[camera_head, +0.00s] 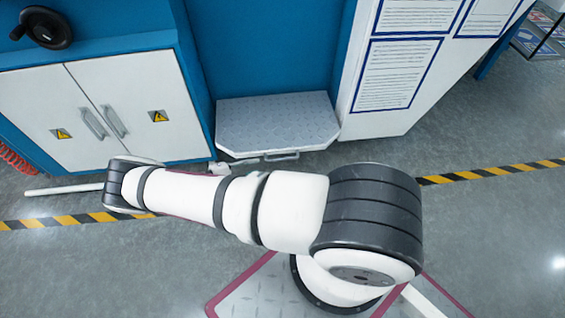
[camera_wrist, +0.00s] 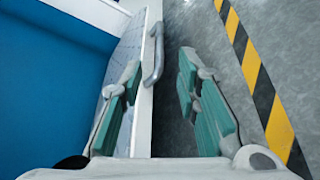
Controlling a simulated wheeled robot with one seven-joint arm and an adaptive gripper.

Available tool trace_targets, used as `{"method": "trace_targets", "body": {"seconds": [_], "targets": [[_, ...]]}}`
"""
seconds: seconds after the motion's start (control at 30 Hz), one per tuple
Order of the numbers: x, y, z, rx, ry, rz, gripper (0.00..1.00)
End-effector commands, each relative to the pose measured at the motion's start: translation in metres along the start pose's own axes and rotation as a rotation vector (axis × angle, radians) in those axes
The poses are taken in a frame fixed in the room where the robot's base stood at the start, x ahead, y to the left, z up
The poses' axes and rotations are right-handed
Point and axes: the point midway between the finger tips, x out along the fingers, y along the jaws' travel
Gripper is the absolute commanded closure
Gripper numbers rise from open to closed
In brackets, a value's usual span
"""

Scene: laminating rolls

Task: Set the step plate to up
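The step plate (camera_head: 275,120) is a grey tread-patterned plate lying flat and lowered in the recess between the white cabinet and the white panel. A grey bar handle (camera_head: 281,157) is on its front edge. In the wrist view, the plate (camera_wrist: 131,45) runs along the blue wall, with the handle (camera_wrist: 153,55) on its front face. My gripper (camera_wrist: 161,65) is open, with green pads apart. The plate's front edge and handle lie in line with the gap between the fingers, and I see no grip. In the head view, my arm partly hides the gripper (camera_head: 236,163) near the plate's front-left corner.
White cabinet doors (camera_head: 100,115) with handles stand left of the plate. A white panel with printed sheets (camera_head: 397,75) stands to its right. A black-and-yellow floor stripe (camera_head: 490,171) crosses in front.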

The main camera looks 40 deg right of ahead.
Motion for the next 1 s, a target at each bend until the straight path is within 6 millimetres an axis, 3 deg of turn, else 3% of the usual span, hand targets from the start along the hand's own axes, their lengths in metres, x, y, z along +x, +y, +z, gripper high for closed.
{"method": "trace_targets", "body": {"seconds": [0.6,0.8,1.0], "targets": [[0.11,-0.001,0.001,-0.001,-0.005,-0.002,0.7],[0.128,-0.001,0.001,-0.001,-0.003,-0.002,0.7],[0.132,0.0,0.001,-0.001,-0.003,-0.002,0.7]]}}
